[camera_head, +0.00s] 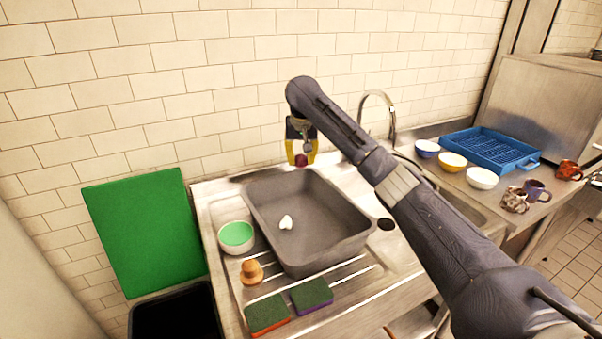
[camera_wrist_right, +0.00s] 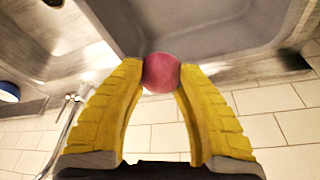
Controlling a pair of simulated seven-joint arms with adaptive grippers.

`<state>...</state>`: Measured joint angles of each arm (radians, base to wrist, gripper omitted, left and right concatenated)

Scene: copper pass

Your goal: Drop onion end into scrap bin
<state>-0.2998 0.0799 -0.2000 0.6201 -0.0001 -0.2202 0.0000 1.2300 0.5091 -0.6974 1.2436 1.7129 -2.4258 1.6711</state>
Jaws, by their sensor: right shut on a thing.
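My right gripper (camera_head: 301,158) has yellow fingers and is shut on a small round purple-red onion end (camera_head: 301,160). It holds the piece in the air over the back edge of the grey tub, near the tiled wall. In the right wrist view the onion end (camera_wrist_right: 161,72) sits between the two yellow fingertips (camera_wrist_right: 160,80). A black open bin (camera_head: 175,312), which looks like the scrap bin, stands at the lower left beside the counter; its inside is dark. My left gripper is not in view.
The grey tub (camera_head: 345,215) on the drainboard holds a small white piece (camera_head: 286,222). A green board (camera_head: 145,230) leans behind the bin. A green-filled bowl (camera_head: 236,237), wooden-looking knob (camera_head: 251,272) and two sponges (camera_head: 312,293) lie left and front. Tap (camera_head: 391,115), bowls and blue rack (camera_head: 490,150) stand right.

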